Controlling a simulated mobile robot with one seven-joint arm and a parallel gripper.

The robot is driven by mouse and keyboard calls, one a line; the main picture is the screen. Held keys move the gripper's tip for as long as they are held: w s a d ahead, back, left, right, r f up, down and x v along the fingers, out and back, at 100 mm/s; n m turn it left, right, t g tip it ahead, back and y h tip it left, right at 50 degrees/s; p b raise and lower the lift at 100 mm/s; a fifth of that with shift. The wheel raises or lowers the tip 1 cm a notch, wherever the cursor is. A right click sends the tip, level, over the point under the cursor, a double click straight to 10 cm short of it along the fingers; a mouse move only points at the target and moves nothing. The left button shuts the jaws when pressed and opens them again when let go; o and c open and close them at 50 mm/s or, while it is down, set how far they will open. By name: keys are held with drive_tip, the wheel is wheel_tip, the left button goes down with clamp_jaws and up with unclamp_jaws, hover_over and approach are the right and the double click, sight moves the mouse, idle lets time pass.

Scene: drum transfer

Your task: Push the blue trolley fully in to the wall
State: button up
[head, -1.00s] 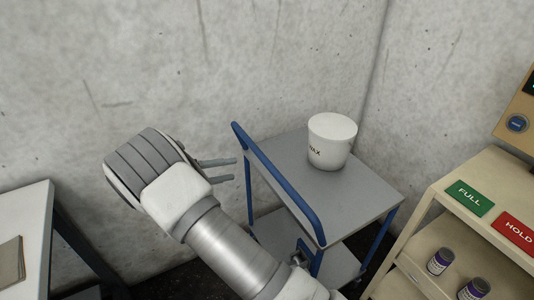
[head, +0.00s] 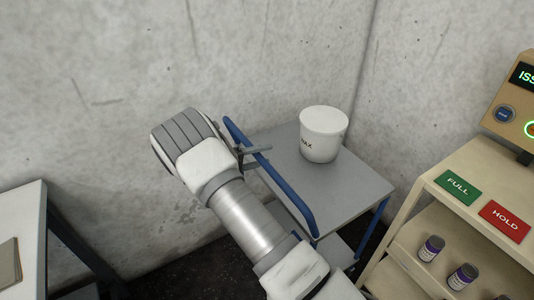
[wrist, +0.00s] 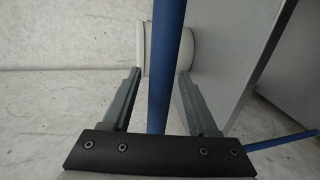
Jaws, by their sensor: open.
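The blue trolley (head: 345,189) has a grey top and a blue push handle (head: 288,193) along its left side. It stands near the concrete walls at the corner. A white tub (head: 321,137) marked "WAX" sits upright on its top. My gripper (head: 256,158) is at the handle. In the wrist view the blue handle bar (wrist: 166,70) passes between the two open fingers (wrist: 158,95), with a gap on each side. Part of the tub (wrist: 193,50) shows behind the bar. The trolley's lower part is partly hidden by my arm.
A cream shelf unit (head: 484,172) with green "FULL" and red "HOLD" labels and purple-banded bottles stands close on the right. A white table (head: 25,215) is at the left. The dark floor (head: 180,268) between table and trolley is clear.

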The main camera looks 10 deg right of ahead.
drive_tip(key=shift+x, duration=0.9)
drive_tip(key=shift+c, duration=0.2)
clamp_jaws()
idle(0.7)
